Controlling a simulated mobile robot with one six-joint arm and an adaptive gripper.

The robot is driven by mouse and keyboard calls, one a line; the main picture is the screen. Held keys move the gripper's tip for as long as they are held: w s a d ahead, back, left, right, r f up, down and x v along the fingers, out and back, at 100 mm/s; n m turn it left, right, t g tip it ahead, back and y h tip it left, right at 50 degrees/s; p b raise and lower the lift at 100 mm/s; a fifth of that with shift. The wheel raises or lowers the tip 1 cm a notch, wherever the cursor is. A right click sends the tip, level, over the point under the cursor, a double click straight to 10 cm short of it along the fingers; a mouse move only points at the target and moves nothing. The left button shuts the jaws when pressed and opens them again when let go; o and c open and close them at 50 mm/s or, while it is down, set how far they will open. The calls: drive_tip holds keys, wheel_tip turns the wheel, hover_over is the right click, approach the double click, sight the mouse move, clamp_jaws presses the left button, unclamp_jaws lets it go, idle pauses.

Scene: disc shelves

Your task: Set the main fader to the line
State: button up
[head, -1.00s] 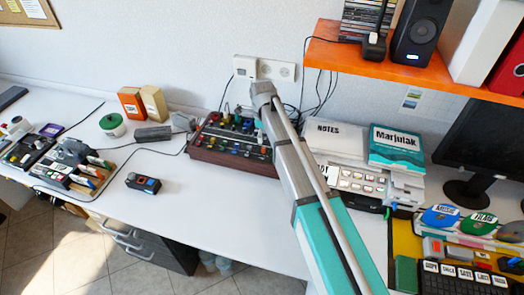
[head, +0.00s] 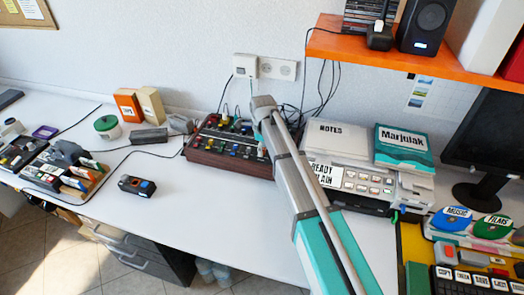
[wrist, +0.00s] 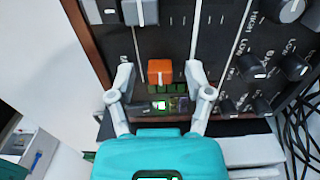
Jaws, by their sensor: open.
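The mixer (head: 215,157), dark with a wooden edge and coloured knobs, stands on the desk against the wall; my arm covers its right part in the head view. In the wrist view its dark panel (wrist: 90,20) shows long slots with pale tick marks. An orange fader cap (wrist: 160,72) with a pale stripe sits near the panel's lower edge. My gripper (wrist: 161,69) is open, one finger on each side of this cap, with gaps showing. I cannot tell which tick is the line. The head view hides my fingers.
A grey fader cap (wrist: 140,12) sits higher in another slot, and black knobs (wrist: 252,67) stand to the right. Cables lie at the lower right. In the head view, a printer-like device (head: 350,185) is right of my arm; bare desk lies in front of the mixer.

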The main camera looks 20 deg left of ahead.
drive_tip(key=shift+f, duration=0.1)
clamp_jaws()
drive_tip(key=shift+w+a, duration=0.15)
drive_tip(key=shift+w, duration=1.45)
unclamp_jaws()
drive_tip(key=shift+s, duration=0.15)
